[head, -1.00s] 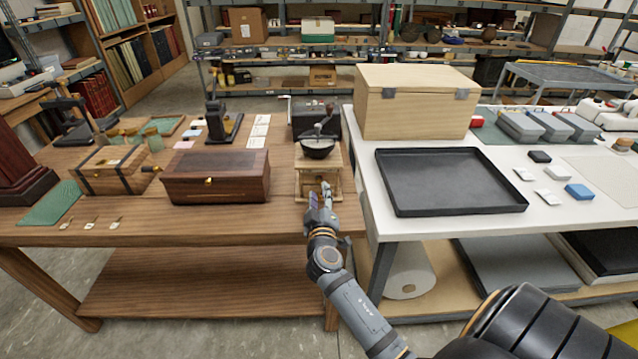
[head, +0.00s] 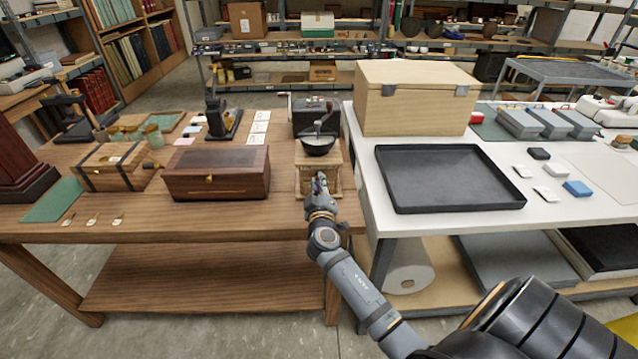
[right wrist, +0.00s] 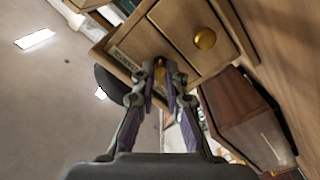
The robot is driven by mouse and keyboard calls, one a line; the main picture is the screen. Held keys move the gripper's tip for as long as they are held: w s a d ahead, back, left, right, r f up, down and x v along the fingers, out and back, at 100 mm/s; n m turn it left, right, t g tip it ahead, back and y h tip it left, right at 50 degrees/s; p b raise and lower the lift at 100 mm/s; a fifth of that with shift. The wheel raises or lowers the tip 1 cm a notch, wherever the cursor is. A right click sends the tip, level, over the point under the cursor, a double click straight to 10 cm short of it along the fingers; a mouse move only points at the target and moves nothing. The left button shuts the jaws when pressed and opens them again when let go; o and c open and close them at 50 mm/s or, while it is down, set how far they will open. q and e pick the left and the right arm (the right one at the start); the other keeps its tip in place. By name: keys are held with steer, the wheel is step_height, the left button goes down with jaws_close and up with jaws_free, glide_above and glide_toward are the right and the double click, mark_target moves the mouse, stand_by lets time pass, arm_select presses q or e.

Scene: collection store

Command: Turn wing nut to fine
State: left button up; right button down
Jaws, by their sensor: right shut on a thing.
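The coffee grinder (head: 333,181) is a pale wooden box with a dark bowl (head: 318,146) and a crank on top. It stands near the front edge of the wooden table. In the right wrist view the grinder's front (right wrist: 178,25) is tilted, with a drawer and a round brass knob (right wrist: 205,39). A pale label strip (right wrist: 124,60) runs beside the fingers. My right gripper (head: 320,182) is at the front of the grinder. In the wrist view its fingertips (right wrist: 166,72) are shut on a small brass-coloured piece, the wing nut (right wrist: 173,75), mostly hidden between them. My left gripper is out of view.
A dark wooden box (head: 218,173) stands left of the grinder. A black machine (head: 315,117) stands behind it. To the right, a white table holds a black tray (head: 450,178) and a pale wooden chest (head: 415,98).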

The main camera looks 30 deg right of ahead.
steer(key=shift+n, duration=0.4)
steer(key=n, duration=0.3)
steer(key=n+p, duration=0.1)
steer(key=n, duration=0.3)
steer(key=shift+n, duration=0.3)
steer(key=n+p, duration=0.1)
steer(key=n, duration=0.3)
steer(key=shift+n+p, duration=0.3)
steer(key=shift+p, duration=0.05)
steer(key=n+p, duration=0.1)
steer(key=n, duration=0.3)
steer(key=shift+f+n+p, duration=0.15)
steer(key=shift+n+p, duration=0.15)
steer(key=shift+n, duration=0.1)
steer(key=c, duration=1.4)
jaws_free()
